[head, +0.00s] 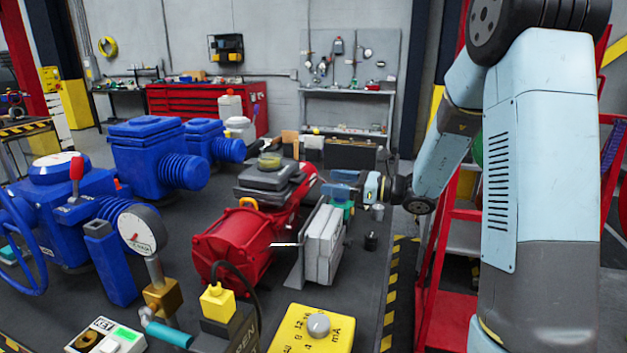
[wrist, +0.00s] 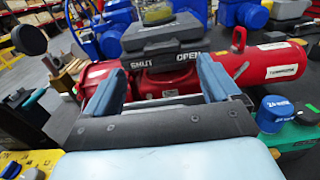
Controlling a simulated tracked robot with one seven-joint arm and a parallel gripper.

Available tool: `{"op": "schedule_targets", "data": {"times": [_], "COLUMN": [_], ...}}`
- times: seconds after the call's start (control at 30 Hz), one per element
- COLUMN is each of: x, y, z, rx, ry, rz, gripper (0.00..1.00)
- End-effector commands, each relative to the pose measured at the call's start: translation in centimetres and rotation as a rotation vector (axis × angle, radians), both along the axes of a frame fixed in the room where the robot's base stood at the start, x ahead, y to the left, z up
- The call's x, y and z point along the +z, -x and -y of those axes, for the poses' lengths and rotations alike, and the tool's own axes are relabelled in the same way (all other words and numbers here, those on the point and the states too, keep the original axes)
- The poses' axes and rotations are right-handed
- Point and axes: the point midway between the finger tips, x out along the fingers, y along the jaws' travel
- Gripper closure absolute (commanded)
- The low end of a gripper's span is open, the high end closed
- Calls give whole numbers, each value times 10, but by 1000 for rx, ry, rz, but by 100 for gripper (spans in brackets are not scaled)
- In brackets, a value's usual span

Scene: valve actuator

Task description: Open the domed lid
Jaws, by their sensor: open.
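A red actuator (head: 240,240) lies on the dark table in the middle of the head view. On top of it is a dark grey box (head: 268,180) with a small translucent yellow dome (head: 269,160). In the wrist view the box's front reads SHUT and OPEN (wrist: 160,56), and the yellow dome (wrist: 156,12) is partly cut off at the top edge. My gripper (head: 332,184) is to the right of the box, apart from the dome. In the wrist view its blue-grey fingers (wrist: 157,76) are spread with nothing held between them, below the box.
Blue actuators (head: 150,155) stand at the left. A pressure gauge (head: 142,230) and a yellow mA box (head: 313,328) are at the front. A grey finned block (head: 322,243) stands beside the red actuator. A blue-capped part (wrist: 274,112) is right of my gripper.

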Motion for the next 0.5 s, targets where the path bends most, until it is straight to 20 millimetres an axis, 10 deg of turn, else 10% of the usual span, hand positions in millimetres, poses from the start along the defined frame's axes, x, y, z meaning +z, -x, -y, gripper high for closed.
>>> {"op": "schedule_targets", "data": {"times": [0.5], "x": [0], "y": [-24], "z": [-66], "rx": [2], "ry": [1], "rz": [1], "gripper": [11]}}
